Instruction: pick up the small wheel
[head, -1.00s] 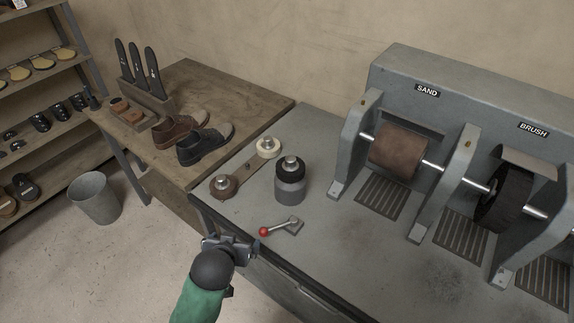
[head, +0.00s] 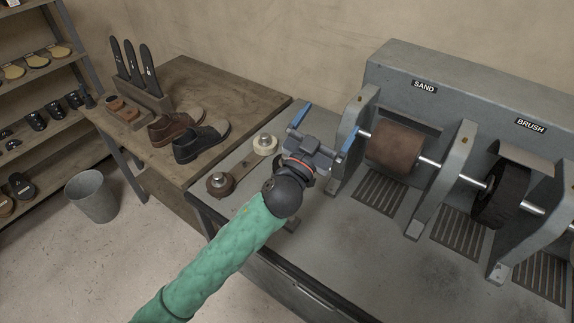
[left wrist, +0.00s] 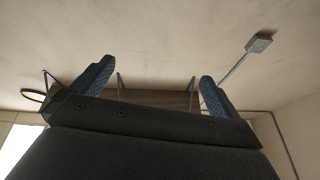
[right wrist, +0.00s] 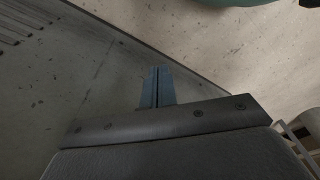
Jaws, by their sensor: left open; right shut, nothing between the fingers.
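Two small wheels lie on the grey bench at the ends of a flat bar: a brown wheel (head: 220,184) and a cream wheel (head: 265,145), each with a metal hub. I cannot tell which one the task means. My left gripper (head: 331,117) is open and empty above the bench, to the right of both wheels. Its spread blue fingers also show in the left wrist view (left wrist: 152,78), facing the wall. My right gripper (right wrist: 159,70) is shut and empty in the right wrist view, seen over the bench near its edge. My left arm and gripper hide the dark-topped cylinder and most of the red-knobbed lever.
The sanding drum (head: 396,147) and brush wheel (head: 502,194) stand right of my left gripper in a grey machine. A wooden table (head: 238,88) with shoes (head: 200,143) adjoins at the left. A bin (head: 92,197) stands on the floor. The bench front is mostly clear.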

